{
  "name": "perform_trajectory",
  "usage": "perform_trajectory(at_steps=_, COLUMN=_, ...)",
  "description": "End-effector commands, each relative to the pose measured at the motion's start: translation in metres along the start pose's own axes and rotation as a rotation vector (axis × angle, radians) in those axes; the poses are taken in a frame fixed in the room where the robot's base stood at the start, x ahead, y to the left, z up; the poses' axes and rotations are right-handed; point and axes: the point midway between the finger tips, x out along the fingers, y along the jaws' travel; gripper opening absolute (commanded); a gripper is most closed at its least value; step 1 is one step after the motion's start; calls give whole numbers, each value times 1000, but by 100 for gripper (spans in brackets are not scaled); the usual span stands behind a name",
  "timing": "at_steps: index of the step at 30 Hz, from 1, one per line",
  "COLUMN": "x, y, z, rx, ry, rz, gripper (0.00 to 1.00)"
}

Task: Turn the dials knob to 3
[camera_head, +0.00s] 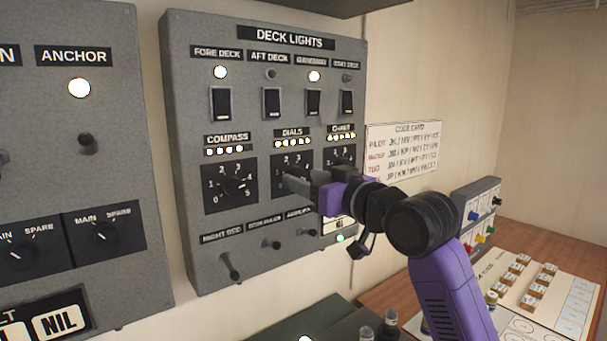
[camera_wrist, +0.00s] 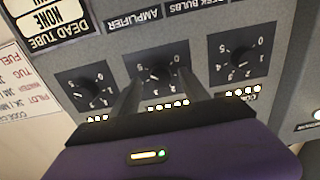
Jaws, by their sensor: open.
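The DIALS knob panel (camera_head: 293,160) is a black square with white numbers, in the middle of a row of three on the grey DECK LIGHTS board. My gripper (camera_head: 290,183) is in front of it and hides its knob in the head view. In the wrist view, turned about upside down, the DIALS knob (camera_wrist: 160,71) shows between the tips of my open gripper (camera_wrist: 160,80). One finger is on each side of it. I cannot tell whether the fingers touch the knob, or which number it points to. The row of small lights above DIALS is lit.
The COMPASS knob (camera_head: 233,184) is left of DIALS, and a third similar knob (camera_head: 341,160) is close on the right. Toggle levers (camera_head: 271,243) stick out below. Black rocker switches (camera_head: 271,103) are above. A code card (camera_head: 404,150) hangs at the right.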

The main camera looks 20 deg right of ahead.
Motion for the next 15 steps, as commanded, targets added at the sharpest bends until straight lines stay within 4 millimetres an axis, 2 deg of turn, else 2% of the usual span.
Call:
perform_trajectory(at_steps=4, x=11, y=0, z=0, rx=0, ry=0, rz=-1, gripper=53)
perform_trajectory(at_steps=13, x=13, y=0, z=0, rx=0, ry=1, rz=0, gripper=53)
perform_trajectory(at_steps=15, x=13, y=0, z=0, rx=0, ry=1, rz=0, gripper=40)
